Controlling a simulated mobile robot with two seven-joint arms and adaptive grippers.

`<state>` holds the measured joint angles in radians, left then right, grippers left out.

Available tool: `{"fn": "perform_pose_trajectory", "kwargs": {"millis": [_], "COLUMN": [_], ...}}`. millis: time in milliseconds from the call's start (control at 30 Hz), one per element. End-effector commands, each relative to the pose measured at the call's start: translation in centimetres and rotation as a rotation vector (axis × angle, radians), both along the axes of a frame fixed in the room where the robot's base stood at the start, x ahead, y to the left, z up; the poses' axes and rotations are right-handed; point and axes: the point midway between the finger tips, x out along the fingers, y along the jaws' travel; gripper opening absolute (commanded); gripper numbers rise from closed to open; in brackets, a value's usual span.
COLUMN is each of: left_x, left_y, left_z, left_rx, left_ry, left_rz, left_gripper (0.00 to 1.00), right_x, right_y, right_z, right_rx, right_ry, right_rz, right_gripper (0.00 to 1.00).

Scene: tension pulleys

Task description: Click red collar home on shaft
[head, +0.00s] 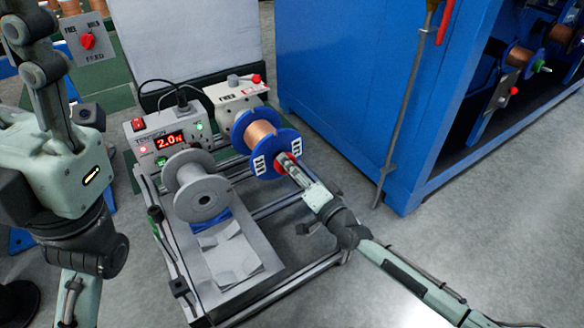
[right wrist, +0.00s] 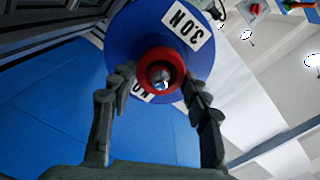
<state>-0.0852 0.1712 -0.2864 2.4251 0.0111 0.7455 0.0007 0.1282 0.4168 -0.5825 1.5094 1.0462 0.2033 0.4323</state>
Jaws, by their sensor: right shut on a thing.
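The red collar (head: 284,162) is at the near face of a blue-flanged spool (head: 258,167) wound with copper wire. My right gripper (head: 289,169) reaches it from the lower right and is shut on it. In the right wrist view the red collar (right wrist: 162,69) is between the fingers of my right gripper (right wrist: 163,78), in front of the blue flange (right wrist: 119,50) with its "3.0 N" label. A small bright shaft end shows in the collar's bore. How far the collar sits along the shaft is hard to tell. My left gripper's fingers do not show.
A tension box (head: 178,124) reading 2.0 stands behind the spools. A grey empty spool (head: 196,186) is left of the copper one, above a grey tray (head: 232,258). A blue cabinet (head: 345,90) stands at the right. The floor right of the frame is clear.

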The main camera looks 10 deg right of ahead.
Motion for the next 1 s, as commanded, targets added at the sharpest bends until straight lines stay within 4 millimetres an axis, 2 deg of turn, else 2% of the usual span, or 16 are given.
{"fn": "perform_pose_trajectory", "kwargs": {"millis": [700, 1000], "left_x": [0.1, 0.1], "left_y": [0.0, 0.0], "left_z": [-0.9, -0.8], "left_rx": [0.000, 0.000], "left_ry": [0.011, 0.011], "left_rz": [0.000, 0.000], "left_gripper": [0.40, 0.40], "right_x": [1.9, 1.9], "right_y": [0.8, 0.8], "right_z": [0.0, 0.0], "right_rx": [0.001, 0.000], "right_ry": [-0.001, -0.001], "right_rz": [0.000, 0.001], "right_gripper": [0.19, 0.19]}}
